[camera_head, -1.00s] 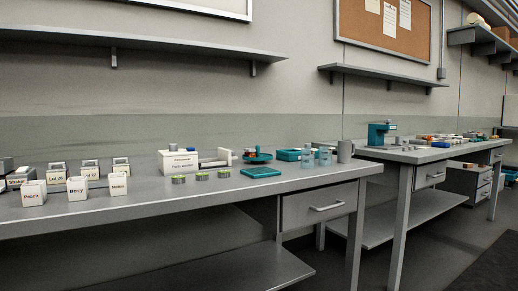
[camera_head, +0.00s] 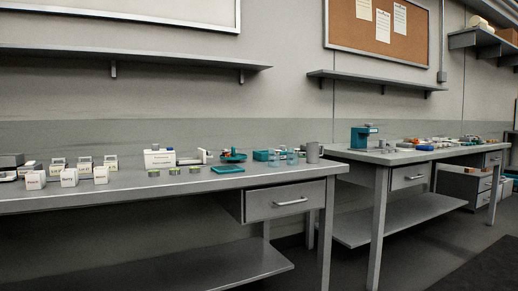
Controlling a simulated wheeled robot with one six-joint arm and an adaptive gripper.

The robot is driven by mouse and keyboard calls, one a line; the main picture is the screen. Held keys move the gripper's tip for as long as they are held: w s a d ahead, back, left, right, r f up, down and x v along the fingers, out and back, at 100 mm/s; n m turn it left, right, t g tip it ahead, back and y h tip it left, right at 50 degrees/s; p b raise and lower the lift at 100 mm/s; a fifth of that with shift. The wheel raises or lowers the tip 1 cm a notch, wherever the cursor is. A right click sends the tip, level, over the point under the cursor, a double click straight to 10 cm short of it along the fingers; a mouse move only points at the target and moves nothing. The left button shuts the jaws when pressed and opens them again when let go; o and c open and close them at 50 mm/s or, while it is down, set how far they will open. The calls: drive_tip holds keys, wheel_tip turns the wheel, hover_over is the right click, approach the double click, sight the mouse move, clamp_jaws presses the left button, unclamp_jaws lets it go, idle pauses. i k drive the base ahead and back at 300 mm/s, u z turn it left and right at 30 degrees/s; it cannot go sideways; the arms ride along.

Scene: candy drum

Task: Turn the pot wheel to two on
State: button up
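A teal round stand with small orange and dark items on it (camera_head: 232,156) sits toward the back of the near bench. It may be the pot wheel, but it is too small to read any marks or its setting. Beside it on the left is a white box-like device with a label (camera_head: 159,158). My gripper is not in view.
The near grey bench (camera_head: 130,190) also holds white cups labelled Peach (camera_head: 34,180) and Berry (camera_head: 69,178), a flat teal tray (camera_head: 227,169), clear beakers and a grey mug (camera_head: 313,153). A second bench (camera_head: 400,157) with a teal machine (camera_head: 362,137) stands right. Dark floor lies at lower right.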

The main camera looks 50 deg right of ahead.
sight(235, 156)
drive_tip(key=z, duration=1.35)
drive_tip(key=i, duration=0.05)
